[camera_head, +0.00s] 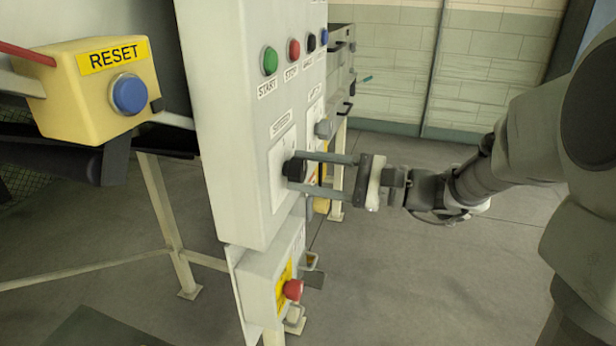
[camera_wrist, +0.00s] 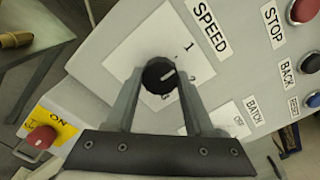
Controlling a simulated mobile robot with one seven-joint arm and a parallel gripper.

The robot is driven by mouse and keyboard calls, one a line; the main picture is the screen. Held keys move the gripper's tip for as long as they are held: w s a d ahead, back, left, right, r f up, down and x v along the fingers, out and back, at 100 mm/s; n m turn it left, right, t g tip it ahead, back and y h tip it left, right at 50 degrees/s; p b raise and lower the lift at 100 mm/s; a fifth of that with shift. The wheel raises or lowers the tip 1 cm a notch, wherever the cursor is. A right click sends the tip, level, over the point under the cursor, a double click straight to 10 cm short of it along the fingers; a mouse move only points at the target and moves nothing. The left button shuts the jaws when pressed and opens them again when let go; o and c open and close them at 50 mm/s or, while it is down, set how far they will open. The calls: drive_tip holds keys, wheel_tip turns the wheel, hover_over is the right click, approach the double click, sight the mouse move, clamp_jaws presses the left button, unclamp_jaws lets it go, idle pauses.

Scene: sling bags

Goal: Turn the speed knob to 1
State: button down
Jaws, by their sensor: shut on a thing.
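The black speed knob (camera_head: 293,169) sits on a white plate (camera_head: 281,178) under the SPEED label on the grey control panel's front. My gripper (camera_head: 298,170) reaches in from the right with a finger on each side of the knob. It is shut on the knob, and its fingers (camera_wrist: 159,76) also flank it in the wrist view.
Green START (camera_head: 270,61) and red STOP (camera_head: 294,50) buttons sit above the knob. A BATCH selector (camera_wrist: 238,126) is close to the right. A yellow RESET box (camera_head: 100,95) stands left. Open floor lies right.

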idle(0.4)
drive_tip(key=shift+c, duration=1.4)
unclamp_jaws()
drive_tip(key=shift+d, duration=0.1)
drive_tip(key=p+v, duration=0.1)
drive_tip(key=v, duration=1.6)
drive_tip(key=shift+d+p, duration=0.15)
drive_tip(key=shift+p, duration=0.2)
